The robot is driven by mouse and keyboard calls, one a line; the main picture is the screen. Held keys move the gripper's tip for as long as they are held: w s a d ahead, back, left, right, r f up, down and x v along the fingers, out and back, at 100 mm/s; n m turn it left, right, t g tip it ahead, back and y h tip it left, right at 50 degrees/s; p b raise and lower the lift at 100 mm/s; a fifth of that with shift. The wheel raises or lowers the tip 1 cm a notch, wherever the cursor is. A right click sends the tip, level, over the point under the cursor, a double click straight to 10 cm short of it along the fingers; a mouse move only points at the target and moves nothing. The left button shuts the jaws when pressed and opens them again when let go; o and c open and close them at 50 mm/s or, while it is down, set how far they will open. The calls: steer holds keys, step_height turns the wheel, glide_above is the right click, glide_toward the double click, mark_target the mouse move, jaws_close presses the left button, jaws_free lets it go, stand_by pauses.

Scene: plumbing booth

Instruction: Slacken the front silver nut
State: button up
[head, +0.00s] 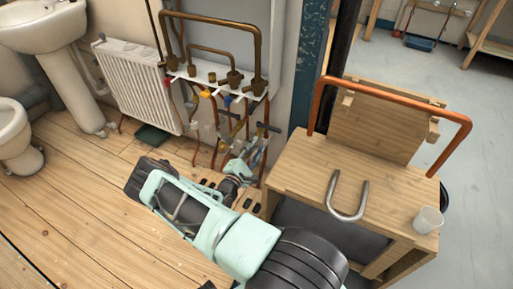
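My gripper (250,157) is small in the head view, among the lower pipes of the plumbing assembly. Its fingers overlap the pipes and valves there, so I cannot tell whether they are open or shut, or touching anything. The assembly has a white bracket (218,82) carrying brass-coloured fittings and two arched pipes (254,45). Below the bracket hang copper pipes with yellow, blue and red valve handles. I cannot make out the front silver nut among these; it is too small or hidden by my gripper.
A white radiator (130,85) stands left of the pipes, with a sink (40,22) beyond. On the right, a wooden bench (300,170) holds a copper pipe (390,88), a grey U-shaped pipe (347,213) and a white cup (428,219).

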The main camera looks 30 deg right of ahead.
steer(key=v, duration=1.2)
